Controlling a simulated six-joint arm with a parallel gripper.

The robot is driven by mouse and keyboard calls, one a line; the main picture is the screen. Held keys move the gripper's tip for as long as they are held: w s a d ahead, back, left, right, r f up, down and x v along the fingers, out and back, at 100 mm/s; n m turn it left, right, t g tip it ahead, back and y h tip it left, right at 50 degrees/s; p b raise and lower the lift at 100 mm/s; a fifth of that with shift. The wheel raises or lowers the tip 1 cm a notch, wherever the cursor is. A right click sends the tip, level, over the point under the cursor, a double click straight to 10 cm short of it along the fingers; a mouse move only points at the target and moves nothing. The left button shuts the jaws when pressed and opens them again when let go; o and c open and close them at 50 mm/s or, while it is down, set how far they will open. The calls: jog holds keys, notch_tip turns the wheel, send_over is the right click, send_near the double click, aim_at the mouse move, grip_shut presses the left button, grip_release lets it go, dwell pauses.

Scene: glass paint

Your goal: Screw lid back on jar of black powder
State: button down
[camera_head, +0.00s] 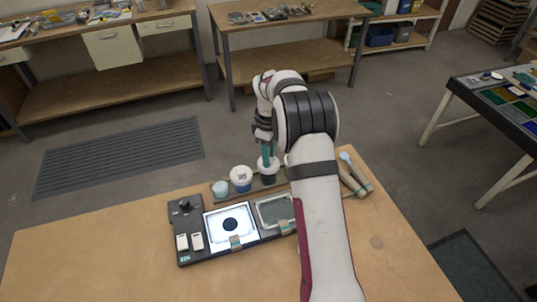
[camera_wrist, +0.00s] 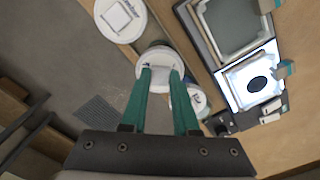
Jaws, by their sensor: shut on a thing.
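The jar of black powder (camera_head: 268,179) stands upright on a wooden strip, with a dark body and a white top. My gripper (camera_head: 267,160) points down at this top with teal fingers. In the wrist view my gripper (camera_wrist: 160,72) is shut on a round white lid (camera_wrist: 158,57), one finger on each side. The lid is at the jar's mouth; whether it is seated or threaded, I cannot tell. The fingers hide part of the lid.
A white-lidded blue jar (camera_head: 241,179) and a pale blue cup (camera_head: 220,189) stand close at left. Another white-lidded jar (camera_wrist: 121,17) is on the other side. A light panel (camera_head: 212,219) and glass pane (camera_head: 275,211) lie in front. The table's left side is clear.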

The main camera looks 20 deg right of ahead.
jog(key=shift+f, duration=0.85)
dwell(1.4)
jog(key=m, duration=0.5)
jog(key=m, duration=0.4)
jog(key=shift+m, duration=0.7)
jog(key=m, duration=0.5)
jog(key=shift+f, duration=0.1)
